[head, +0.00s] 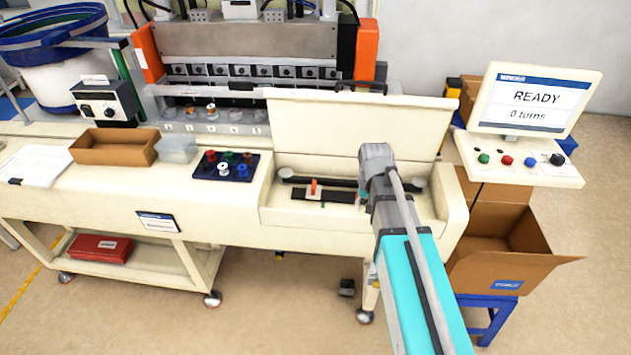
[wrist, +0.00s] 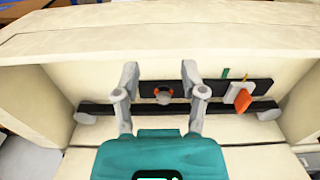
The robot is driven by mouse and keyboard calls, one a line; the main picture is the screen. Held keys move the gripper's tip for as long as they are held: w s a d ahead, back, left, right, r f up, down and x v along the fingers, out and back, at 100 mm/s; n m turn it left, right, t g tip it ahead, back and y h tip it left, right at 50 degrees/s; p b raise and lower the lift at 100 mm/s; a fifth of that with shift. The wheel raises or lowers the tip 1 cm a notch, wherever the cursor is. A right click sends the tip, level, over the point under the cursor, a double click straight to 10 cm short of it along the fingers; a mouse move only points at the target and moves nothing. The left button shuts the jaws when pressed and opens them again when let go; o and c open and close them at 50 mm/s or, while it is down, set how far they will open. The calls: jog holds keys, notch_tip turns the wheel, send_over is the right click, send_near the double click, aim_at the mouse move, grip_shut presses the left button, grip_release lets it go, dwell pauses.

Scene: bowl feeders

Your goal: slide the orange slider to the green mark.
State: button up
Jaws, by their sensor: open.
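The orange slider (head: 313,187) stands upright on a dark track in the recess of the cream bench, left of my gripper (head: 368,205). In the wrist view, the orange slider (wrist: 242,101) sits on a pale carriage near the right end of the dark track. The green mark (wrist: 225,73) is a short strip at the track's edge, just left of the carriage. My gripper (wrist: 160,78) is open, its two fingers spread over the track's left part and apart from the slider. In the head view, my arm hides the fingertips.
A grey round knob (wrist: 163,97) with a red-orange rim shows between my fingers. A black bar (wrist: 235,109) with grey ends runs along the track. The raised cream lid (head: 350,125) stands behind the recess. A screen (head: 535,100) reads READY, 0 turns.

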jog(key=w+a+r+p, duration=0.3)
jog(key=w+a+r, duration=0.1)
jog(key=w+a, duration=0.55)
jog(key=r+p, duration=0.2)
send_over(314, 184)
jog(key=shift+a+f, duration=0.1)
jog(key=shift+f, duration=0.1)
notch_tip(314, 184, down, 14)
jog(key=b, duration=1.4)
jog(key=shift+r, duration=0.2)
grip_shut()
